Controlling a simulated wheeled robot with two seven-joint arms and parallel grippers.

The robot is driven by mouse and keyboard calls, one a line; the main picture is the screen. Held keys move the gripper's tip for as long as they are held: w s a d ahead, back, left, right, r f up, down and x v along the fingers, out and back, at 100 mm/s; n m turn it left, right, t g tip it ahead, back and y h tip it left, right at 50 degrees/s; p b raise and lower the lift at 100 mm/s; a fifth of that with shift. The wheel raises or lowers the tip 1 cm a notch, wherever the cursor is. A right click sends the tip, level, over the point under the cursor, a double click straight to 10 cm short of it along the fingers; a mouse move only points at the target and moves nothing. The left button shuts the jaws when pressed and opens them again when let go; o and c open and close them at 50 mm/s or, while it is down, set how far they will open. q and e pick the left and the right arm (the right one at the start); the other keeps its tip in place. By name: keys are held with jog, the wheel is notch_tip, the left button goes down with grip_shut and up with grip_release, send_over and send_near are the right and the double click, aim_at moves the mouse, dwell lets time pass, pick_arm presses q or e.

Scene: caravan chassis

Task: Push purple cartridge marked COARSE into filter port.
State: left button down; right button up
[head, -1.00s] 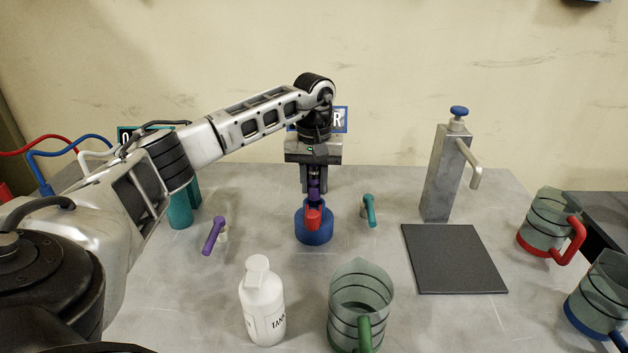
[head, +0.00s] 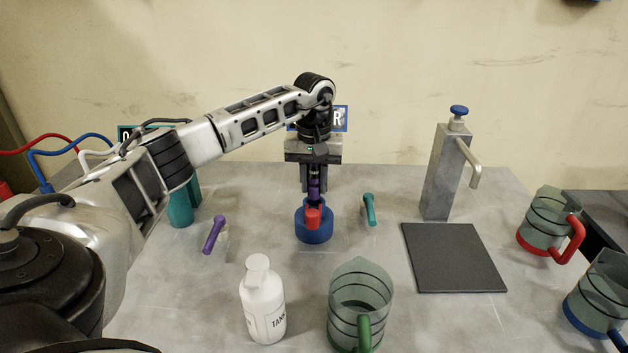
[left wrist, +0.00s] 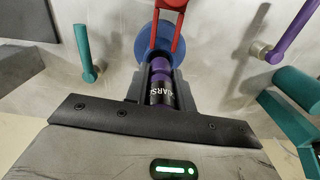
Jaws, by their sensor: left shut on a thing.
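The purple cartridge (head: 314,193) is upright in my left gripper (head: 314,182), directly above the blue round filter port (head: 302,226). The blue port (left wrist: 142,44) shows just beyond the fingertips. A red handle (head: 313,216) stands at the port's near side and hides part of its opening. I cannot tell whether the cartridge's lower end is inside the port. My right gripper is out of view.
A purple-handled valve (head: 214,234) stands left of the port and a teal-handled one (head: 369,209) right. A white bottle (head: 262,305) and a green-handled jug (head: 360,300) stand in front. A dark mat (head: 454,258) and metal tap (head: 445,175) are at right.

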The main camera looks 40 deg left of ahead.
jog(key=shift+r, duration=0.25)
